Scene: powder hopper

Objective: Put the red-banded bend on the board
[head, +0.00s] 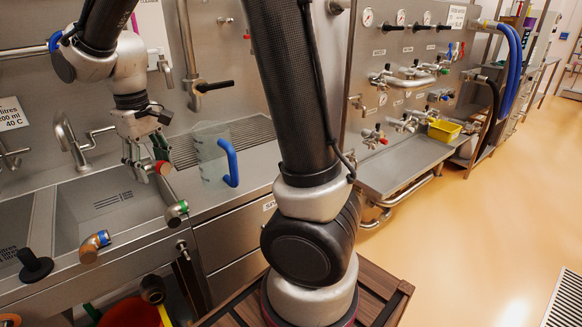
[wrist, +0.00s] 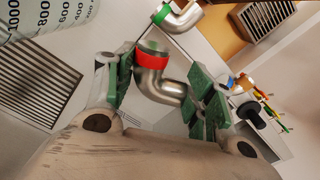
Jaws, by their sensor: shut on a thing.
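The red-banded bend (wrist: 172,90) is a short curved steel pipe with a red band at one end. My gripper (wrist: 158,98) is shut on it, with the green-lined fingers on either side in the wrist view. The bend is tilted and appears raised above the worktop. I cannot pick out the board for certain in either view.
A green-banded bend (head: 177,213) and a blue-banded bend (head: 94,244) are at the sink's front edge. A black plunger-like piece (head: 34,266) stands at left. A clear jug with a blue handle (head: 214,160) stands right of my gripper. A tap (head: 72,145) rises behind.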

